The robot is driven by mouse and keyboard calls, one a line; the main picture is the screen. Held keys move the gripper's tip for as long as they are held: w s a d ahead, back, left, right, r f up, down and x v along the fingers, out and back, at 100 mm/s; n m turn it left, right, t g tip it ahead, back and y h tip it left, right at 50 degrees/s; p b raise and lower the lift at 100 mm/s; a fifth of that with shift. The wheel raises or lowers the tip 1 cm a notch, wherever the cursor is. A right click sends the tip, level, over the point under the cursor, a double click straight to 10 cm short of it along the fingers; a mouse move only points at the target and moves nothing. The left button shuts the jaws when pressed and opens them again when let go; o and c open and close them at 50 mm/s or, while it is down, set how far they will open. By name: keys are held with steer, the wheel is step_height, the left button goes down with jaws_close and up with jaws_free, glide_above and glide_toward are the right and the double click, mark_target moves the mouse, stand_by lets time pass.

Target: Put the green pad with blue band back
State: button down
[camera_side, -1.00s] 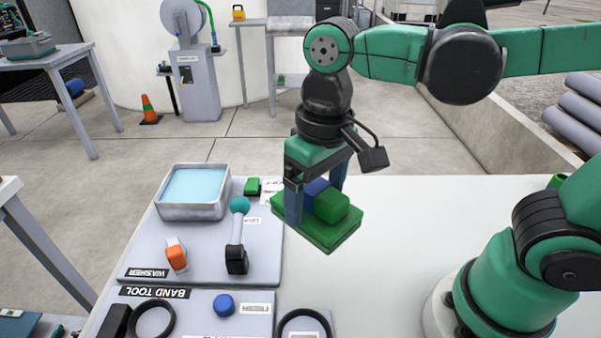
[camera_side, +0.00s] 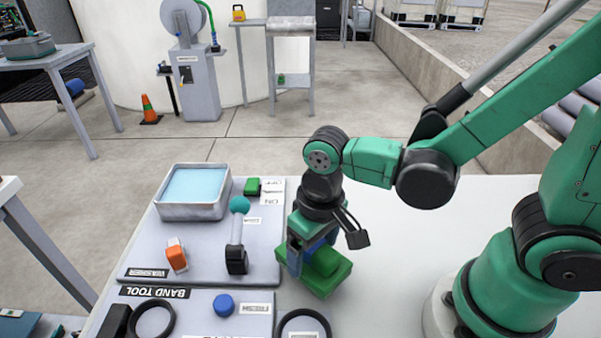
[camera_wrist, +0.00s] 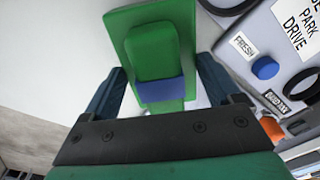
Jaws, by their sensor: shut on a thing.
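The green pad with blue band (camera_side: 330,274) is in my gripper (camera_side: 302,262), just right of the washer board. It is a flat green plate with a raised green block, and a blue band lies across the block. In the wrist view the pad (camera_wrist: 150,32) extends away from between the two fingers of my gripper (camera_wrist: 165,88), with the blue band (camera_wrist: 161,90) close to the fingertips. The gripper is shut on the pad. I cannot tell whether the pad touches the table or hangs just above it.
Left is the washer board (camera_side: 200,262) with a water tray (camera_side: 194,214), an orange piece (camera_side: 176,256) and a teal-knobbed lever (camera_side: 239,230). In front are a blue knob (camera_side: 224,305) and black rings (camera_side: 152,319). The white table (camera_side: 400,245) right of the pad is clear.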

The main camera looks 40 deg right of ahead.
mark_target(318, 244)
steer(key=shift+f, duration=0.3)
steer(key=shift+f, duration=0.3)
jaws_free()
step_height(318, 244, up, 13)
steer(key=w+d+f+t, duration=0.2)
steer(key=d+t, duration=0.4)
steer(key=d, duration=0.3)
steer(key=shift+w+f+t, duration=0.25)
steer(key=shift+w+t, duration=0.15)
steer(key=shift+w, duration=0.25)
steer(key=shift+a, duration=0.1)
